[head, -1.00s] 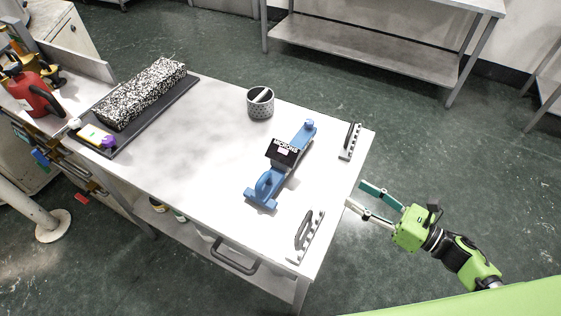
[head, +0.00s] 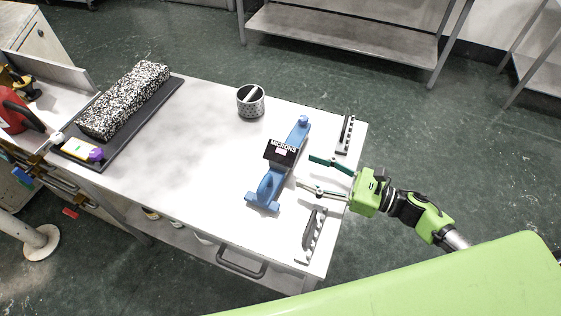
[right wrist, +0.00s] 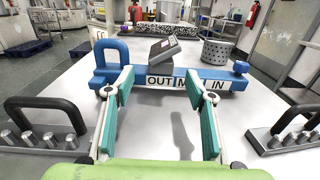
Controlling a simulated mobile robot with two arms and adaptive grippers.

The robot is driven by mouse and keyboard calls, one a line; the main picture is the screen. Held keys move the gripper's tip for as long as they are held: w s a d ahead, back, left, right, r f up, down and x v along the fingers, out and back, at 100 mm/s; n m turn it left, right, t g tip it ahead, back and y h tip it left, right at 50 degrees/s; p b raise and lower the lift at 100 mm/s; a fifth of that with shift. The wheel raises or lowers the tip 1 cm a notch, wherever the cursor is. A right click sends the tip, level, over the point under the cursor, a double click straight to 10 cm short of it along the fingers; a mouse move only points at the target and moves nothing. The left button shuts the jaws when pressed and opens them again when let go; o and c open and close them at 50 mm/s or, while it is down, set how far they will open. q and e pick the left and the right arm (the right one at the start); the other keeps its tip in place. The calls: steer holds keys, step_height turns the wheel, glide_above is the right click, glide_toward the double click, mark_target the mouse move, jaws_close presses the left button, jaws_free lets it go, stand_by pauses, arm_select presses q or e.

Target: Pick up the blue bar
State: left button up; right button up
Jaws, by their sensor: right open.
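The blue bar (head: 281,166) stands on the white table, running slantwise, with a handle loop at its near end, a knob at its far end and a black display block labelled "MICRONS" at its middle. In the right wrist view the blue bar (right wrist: 133,77) lies across, ahead of the fingers, with "OUT" and "IN" labels on its side. My right gripper (head: 311,172) is open and empty over the table, to the right of the bar and apart from it. In the right wrist view its two fingers (right wrist: 160,85) point at the bar's middle. My left gripper is not in view.
Two black-handled metal racks (head: 345,134) (head: 312,235) stand on the table at either side of my right gripper. A perforated grey cup (head: 250,101) stands beyond the bar. A speckled block (head: 124,100) lies on a dark tray (head: 158,110) at the left.

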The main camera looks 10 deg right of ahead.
mark_target(284, 161)
steer(key=x, duration=0.3)
steer(key=shift+w+a+p, duration=0.25)
steer(key=shift+p, duration=0.2)
steer(key=p+x, duration=0.1)
steer(key=x, duration=0.2)
steer(key=shift+w+a, duration=0.2)
steer(key=shift+w, duration=0.05)
steer(key=shift+w+a+f+p, duration=0.2)
steer(key=shift+w+a+p, duration=0.05)
steer(key=shift+a+p, duration=0.1)
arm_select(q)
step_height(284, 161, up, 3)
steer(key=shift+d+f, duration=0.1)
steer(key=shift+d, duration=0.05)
arm_select(e)
steer(key=shift+d, duration=0.1)
jaws_close()
steer(key=shift+r, duration=0.1)
